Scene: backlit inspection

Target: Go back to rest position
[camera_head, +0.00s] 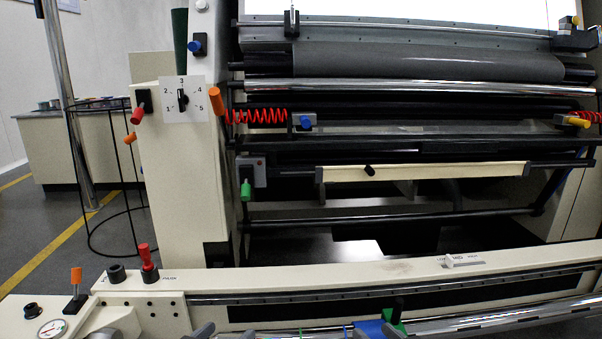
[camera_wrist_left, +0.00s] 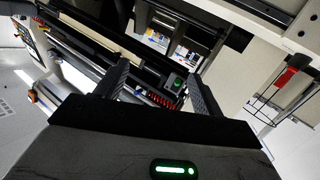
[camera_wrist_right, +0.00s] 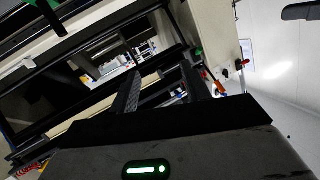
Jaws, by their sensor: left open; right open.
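My left gripper (camera_wrist_left: 157,82) is open in the left wrist view, its two dark ridged fingers apart with nothing between them. My right gripper (camera_wrist_right: 161,82) is open in the right wrist view, also with an empty gap between its fingers. In the head view only small grey tips, which look like gripper fingers, show at the bottom edge, in front of the machine's front rail (camera_head: 400,283). Most of both arms is out of the head view. Neither gripper holds anything.
A large inspection machine with rollers (camera_head: 430,62) fills the view. A dial panel (camera_head: 183,99), a red-handled lever (camera_head: 148,257) and an orange-handled lever (camera_head: 76,276) stand at left. A blue part (camera_head: 370,328) lies low on the front rail. A wire stand (camera_head: 105,180) stands on open floor.

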